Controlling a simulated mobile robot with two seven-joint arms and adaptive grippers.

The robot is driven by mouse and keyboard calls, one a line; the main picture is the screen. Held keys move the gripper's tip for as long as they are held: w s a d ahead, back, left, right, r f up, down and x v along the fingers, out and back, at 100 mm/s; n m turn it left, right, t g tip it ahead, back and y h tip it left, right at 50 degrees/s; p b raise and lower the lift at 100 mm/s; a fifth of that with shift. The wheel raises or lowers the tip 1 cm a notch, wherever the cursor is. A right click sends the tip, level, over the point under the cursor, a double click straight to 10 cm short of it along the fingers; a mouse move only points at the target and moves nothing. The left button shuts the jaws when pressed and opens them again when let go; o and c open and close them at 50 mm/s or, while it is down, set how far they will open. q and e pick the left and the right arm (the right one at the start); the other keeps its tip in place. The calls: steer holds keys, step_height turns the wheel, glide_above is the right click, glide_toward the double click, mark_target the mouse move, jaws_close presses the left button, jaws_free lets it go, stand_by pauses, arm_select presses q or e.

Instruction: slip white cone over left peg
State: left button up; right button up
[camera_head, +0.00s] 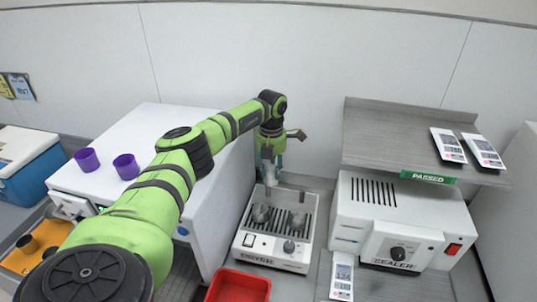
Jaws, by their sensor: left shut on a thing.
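My left gripper (271,158) is shut on the white cone (270,178), which looks small and pale beneath the fingers. The gripper hangs down above the back of a white box marked like a dryer (272,255). On the dark slatted top of this box stand two greyish pegs, the left peg (262,213) and the right peg (297,219). The cone appears above and behind the left peg, apart from it. The exact gap in depth is hard to tell. My right gripper is not in view.
A white sealer (400,215) under a grey shelf (390,140) stands to the right. A large white cabinet with two purple cups (126,166) stands to the left, partly behind my arm. A red bin (238,286) lies in front of the dryer.

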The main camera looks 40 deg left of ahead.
mark_target(268, 181)
arm_select(q)
steer(key=shift+a+n, duration=0.4)
steer(key=shift+a, duration=0.1)
steer(key=shift+s, duration=0.1)
steer(key=shift+s+d+f+b, duration=0.1)
steer(key=shift+s+f+b, duration=0.05)
steer(key=shift+f+b, duration=0.6)
steer(key=shift+b, duration=0.05)
step_height(268, 181, down, 4)
steer(key=b, duration=0.2)
steer(key=shift+r+b, duration=0.2)
steer(key=shift+b, duration=0.15)
steer(key=shift+f, duration=0.25)
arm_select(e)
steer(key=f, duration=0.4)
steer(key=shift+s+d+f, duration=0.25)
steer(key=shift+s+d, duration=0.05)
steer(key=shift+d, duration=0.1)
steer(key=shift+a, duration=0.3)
